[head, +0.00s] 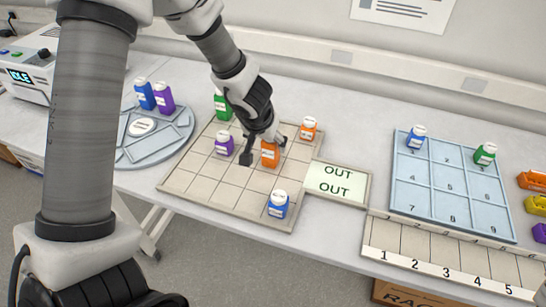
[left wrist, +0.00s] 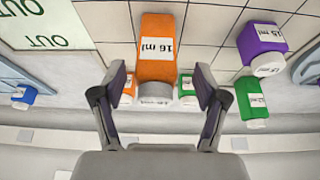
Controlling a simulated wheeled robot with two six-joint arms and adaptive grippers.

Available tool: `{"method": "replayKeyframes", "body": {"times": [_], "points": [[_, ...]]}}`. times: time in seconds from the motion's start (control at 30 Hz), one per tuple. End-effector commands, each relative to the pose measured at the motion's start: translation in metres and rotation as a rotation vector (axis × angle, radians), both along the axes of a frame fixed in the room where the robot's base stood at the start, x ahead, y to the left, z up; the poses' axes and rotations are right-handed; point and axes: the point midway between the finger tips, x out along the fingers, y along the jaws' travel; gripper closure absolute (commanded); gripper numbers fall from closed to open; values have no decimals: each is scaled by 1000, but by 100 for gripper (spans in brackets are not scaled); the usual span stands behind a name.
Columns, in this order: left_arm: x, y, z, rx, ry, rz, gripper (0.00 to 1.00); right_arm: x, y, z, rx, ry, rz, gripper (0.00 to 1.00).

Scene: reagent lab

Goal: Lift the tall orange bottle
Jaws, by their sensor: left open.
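The tall orange bottle (head: 270,156) stands on the beige gridded board (head: 190,182), with its top partly hidden by my left gripper (head: 263,148). In the left wrist view the orange bottle (left wrist: 157,50) shows a "16 ml" label and a pale cap. The left gripper (left wrist: 161,78) is open, with one finger on each side of the bottle's upper part. Gaps show between the fingers and the bottle, so it is not gripped. A second, smaller-looking orange bottle (head: 308,128) stands behind to the right. My right gripper is not in view.
On the board stand a purple bottle (head: 224,144) left of the gripper, a green bottle (head: 221,106) behind, and a blue bottle (head: 277,205) in front. An OUT plate (head: 338,181) adjoins it. A blue numbered tray (head: 452,180) lies right, a round tray (head: 184,131) left.

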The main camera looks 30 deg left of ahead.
Motion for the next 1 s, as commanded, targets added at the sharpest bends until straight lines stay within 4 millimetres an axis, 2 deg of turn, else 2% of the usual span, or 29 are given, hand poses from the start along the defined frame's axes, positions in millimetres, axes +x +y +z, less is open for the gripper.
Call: {"method": "replayKeyframes", "body": {"times": [0.03, 0.17, 0.4, 0.47, 0.5, 0.6, 1.0], "points": [[5, 3, -12, -1, 2, 2, 27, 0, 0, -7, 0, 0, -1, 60], [15, 6, -34, -1, 1, 1, 27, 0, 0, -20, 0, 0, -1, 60], [18, 6, -34, -2, 0, 0, 27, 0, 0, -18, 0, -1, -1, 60], [18, 6, -34, -2, 0, 0, 45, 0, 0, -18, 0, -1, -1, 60], [18, 6, -34, -2, 0, 0, 59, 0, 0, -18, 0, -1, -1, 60], [18, 6, -34, -2, 0, 0, 92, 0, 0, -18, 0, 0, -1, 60], [17, 6, -31, -1, 0, 1, 92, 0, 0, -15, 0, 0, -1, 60]]}}
